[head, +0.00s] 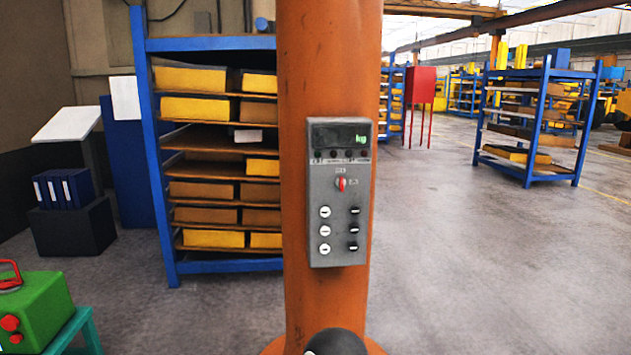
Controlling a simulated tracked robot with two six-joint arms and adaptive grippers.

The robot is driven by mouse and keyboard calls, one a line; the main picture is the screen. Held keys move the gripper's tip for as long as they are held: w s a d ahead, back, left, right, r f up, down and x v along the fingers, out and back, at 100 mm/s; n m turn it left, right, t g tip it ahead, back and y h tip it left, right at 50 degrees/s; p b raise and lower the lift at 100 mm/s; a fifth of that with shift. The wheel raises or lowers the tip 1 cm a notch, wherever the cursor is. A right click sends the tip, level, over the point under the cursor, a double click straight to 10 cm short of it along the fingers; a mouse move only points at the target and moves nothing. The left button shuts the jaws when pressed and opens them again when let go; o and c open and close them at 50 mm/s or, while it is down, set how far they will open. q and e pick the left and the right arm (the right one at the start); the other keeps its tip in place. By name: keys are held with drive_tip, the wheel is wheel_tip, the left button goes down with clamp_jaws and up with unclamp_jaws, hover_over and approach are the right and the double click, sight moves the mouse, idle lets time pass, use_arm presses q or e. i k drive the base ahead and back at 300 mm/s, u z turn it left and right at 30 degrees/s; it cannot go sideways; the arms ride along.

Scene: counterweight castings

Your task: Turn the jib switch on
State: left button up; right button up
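A grey control box (341,200) is mounted on an orange column (310,80) in the middle of the head view. At its top is a dark display (340,136) showing a green "kg" mark. Below the display sits a red switch knob (341,183), pointing roughly upright, with small markings beside it too blurred to read. Under the knob are white round buttons (325,231) on the left and black ones (354,230) on the right. Neither of my grippers is in view.
A blue shelf rack (160,150) with yellow and brown bins stands behind the column on the left. The floor (480,260) to the right is clear.

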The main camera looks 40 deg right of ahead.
sight(340, 181)
drive_tip(key=z, duration=0.35)
drive_tip(key=i, duration=0.9)
drive_tip(key=z, duration=0.85)
drive_tip(key=k, duration=0.8)
drive_tip(key=z, duration=0.15)
drive_tip(key=i, duration=0.85)
drive_tip(key=u, duration=0.05)
